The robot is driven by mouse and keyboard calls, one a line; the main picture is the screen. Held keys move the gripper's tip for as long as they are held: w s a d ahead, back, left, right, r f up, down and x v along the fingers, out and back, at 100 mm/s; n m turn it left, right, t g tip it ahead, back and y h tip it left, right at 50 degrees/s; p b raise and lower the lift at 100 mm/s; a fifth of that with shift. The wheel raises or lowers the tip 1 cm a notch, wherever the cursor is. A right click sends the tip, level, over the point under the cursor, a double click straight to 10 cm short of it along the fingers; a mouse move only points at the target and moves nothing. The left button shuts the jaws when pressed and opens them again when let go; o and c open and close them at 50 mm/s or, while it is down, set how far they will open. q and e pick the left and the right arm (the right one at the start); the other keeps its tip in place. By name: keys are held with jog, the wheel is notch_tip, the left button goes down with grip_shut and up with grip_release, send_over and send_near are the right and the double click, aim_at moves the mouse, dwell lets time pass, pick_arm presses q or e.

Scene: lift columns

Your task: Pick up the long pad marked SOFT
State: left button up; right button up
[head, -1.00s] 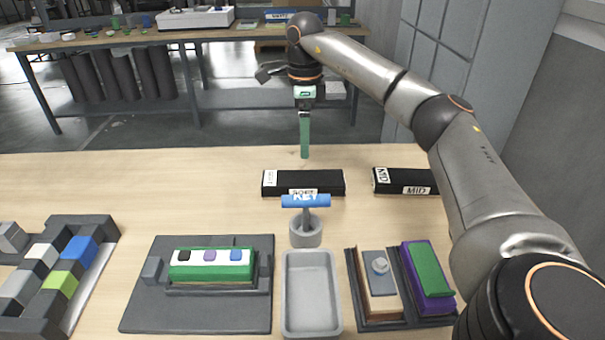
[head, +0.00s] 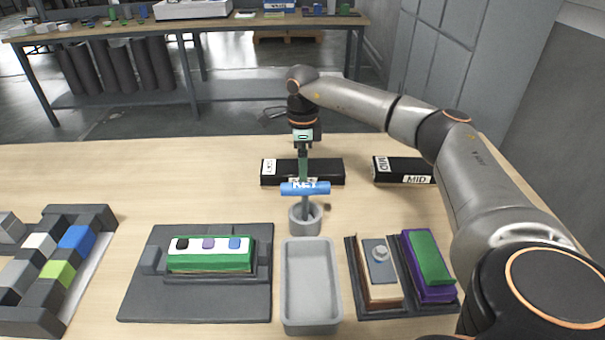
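A long black pad (head: 328,170) lies across the table behind the blue KEY handle. Its front label is mostly hidden by the handle and my finger, so I cannot read SOFT on it; a white label shows on its left end. A second black pad (head: 407,177), marked MID, lies to its right, partly behind my arm. My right gripper (head: 303,176) points straight down at the middle of the first pad, its green finger seen edge-on. I cannot tell whether it touches the pad or how far the fingers are apart. My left gripper is not in view.
The blue KEY handle (head: 292,188) stands in a grey round holder (head: 305,218) just in front of the pad. A grey tray (head: 310,323), a green block fixture (head: 210,263) and a dark rack (head: 352,267) fill the front. The table left of the pad is clear.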

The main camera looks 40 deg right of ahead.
jog(key=shift+f, duration=0.2)
jog(key=shift+r, duration=0.1)
grip_shut()
dwell(0.6)
